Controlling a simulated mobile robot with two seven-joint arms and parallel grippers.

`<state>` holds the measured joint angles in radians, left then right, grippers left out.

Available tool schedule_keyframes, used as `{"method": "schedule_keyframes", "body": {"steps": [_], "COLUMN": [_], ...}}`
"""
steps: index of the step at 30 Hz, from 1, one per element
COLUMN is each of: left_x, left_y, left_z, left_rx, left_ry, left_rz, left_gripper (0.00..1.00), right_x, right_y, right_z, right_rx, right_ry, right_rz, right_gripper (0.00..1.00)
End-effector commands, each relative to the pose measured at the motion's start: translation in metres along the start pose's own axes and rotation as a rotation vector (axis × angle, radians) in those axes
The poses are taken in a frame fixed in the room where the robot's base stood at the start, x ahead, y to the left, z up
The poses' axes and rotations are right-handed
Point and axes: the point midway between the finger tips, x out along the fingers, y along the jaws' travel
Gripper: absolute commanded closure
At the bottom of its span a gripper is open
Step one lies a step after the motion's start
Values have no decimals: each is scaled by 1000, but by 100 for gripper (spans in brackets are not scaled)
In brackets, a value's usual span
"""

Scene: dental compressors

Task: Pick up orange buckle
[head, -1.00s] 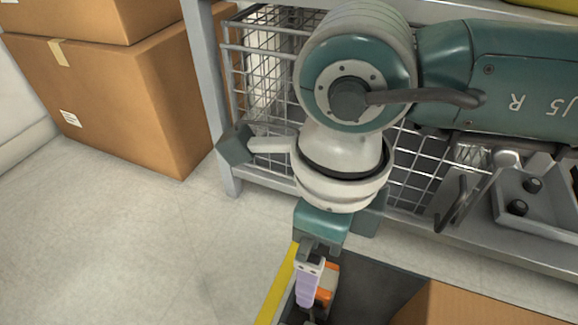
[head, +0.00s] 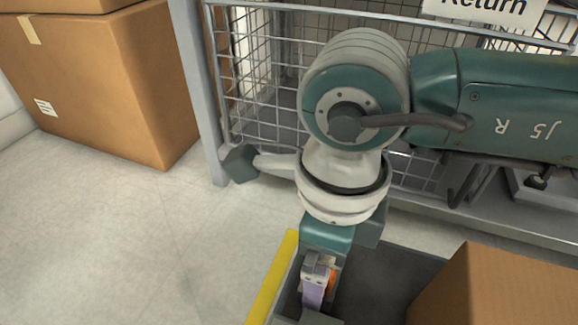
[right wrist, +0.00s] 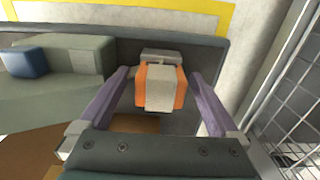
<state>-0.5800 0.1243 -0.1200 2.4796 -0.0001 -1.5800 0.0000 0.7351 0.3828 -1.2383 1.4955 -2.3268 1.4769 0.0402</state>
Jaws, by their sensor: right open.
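The orange buckle (right wrist: 147,84), orange with a pale grey middle block, sits between the two purple fingers of my right gripper (right wrist: 160,76) in the right wrist view. The fingers stand open on either side of it, with gaps showing, and do not grip it. In the head view my right gripper (head: 316,287) points down inside a dark bin with a yellow edge. Only a small orange patch of the buckle (head: 332,279) shows beside the finger there; the rest is hidden. My left gripper is not in view.
A cardboard box (head: 505,285) is at right. A wire-mesh rack (head: 262,85) stands behind. A blue block (right wrist: 25,62) lies left in the wrist view.

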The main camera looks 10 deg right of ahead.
Motion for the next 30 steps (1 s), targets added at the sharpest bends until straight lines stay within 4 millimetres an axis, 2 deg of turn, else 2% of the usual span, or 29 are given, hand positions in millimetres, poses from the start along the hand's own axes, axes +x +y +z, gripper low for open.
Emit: {"method": "schedule_keyframes", "body": {"steps": [5, 30], "left_x": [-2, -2], "left_y": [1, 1], "left_z": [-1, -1], "left_rx": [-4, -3], "left_ry": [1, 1], "left_rz": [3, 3], "left_gripper": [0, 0], "right_x": [-2, -2], "right_y": [0, 0], "right_z": [0, 0], "right_rx": [0, 0], "right_ry": [-1, 0], "right_rz": [0, 0], "right_gripper": [5, 99]}}
